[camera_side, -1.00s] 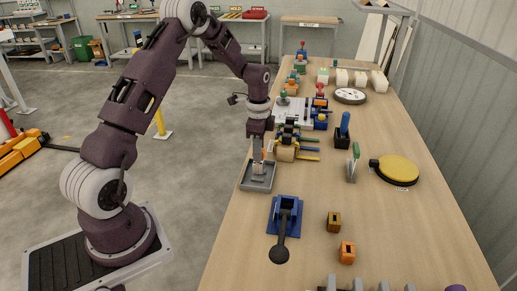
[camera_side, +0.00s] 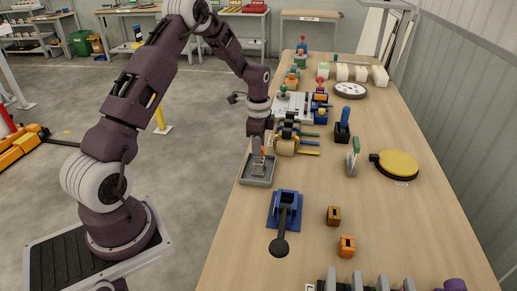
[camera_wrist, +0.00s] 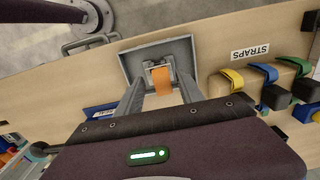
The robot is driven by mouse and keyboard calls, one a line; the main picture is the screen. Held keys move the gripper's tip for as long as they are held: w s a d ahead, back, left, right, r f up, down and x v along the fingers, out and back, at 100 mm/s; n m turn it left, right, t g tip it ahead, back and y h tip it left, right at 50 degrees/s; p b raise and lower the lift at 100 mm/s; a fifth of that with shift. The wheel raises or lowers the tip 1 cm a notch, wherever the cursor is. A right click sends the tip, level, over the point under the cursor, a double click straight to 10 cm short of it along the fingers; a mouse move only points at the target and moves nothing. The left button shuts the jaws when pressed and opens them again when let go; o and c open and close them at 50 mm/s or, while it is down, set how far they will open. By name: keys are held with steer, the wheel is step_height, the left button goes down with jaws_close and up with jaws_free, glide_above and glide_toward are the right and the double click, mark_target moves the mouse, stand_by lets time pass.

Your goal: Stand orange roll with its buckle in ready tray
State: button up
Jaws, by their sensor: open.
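The grey tray (camera_side: 246,181) lies at the left edge of the bench in the side view. It also shows in the wrist view (camera_wrist: 131,62) below my gripper. The orange roll (camera_wrist: 161,82) is seen between my fingers, with a grey metal buckle (camera_wrist: 155,64) at its far end, over the tray floor. In the side view only a bit of orange (camera_side: 263,151) shows beside the fingers. My gripper (camera_side: 257,171) is low over the tray. In the wrist view its fingers (camera_wrist: 160,84) are apart on either side of the roll. Whether the roll's base touches the tray is hidden.
A tan strap block (camera_side: 286,146) with yellow, blue and green straps stands just behind the tray. A blue fixture with a black lever (camera_side: 286,205) is in front.

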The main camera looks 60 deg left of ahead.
step_height(320, 180, up, 7)
steer(key=shift+r, duration=0.1)
stand_by(0.4)
steer(key=s+d+r+n+t, duration=0.1)
steer(key=s+d+r+n, duration=0.1)
steer(key=s+d+r, duration=0.5)
steer(key=s+d+r+n+t, duration=0.1)
steer(key=s+d+r+n, duration=0.1)
steer(key=d+r, duration=0.45)
steer(key=s+d+r+n+t, duration=0.1)
steer(key=s+d+r+n, duration=0.1)
steer(key=s, duration=0.7)
steer(key=s+d+r+n+t, duration=0.1)
steer(key=s+d+n+t, duration=0.1)
steer(key=s, duration=0.7)
steer(key=shift+d+r+n, duration=0.35)
steer(key=shift+d+n, duration=0.15)
steer(key=shift+d, duration=0.7)
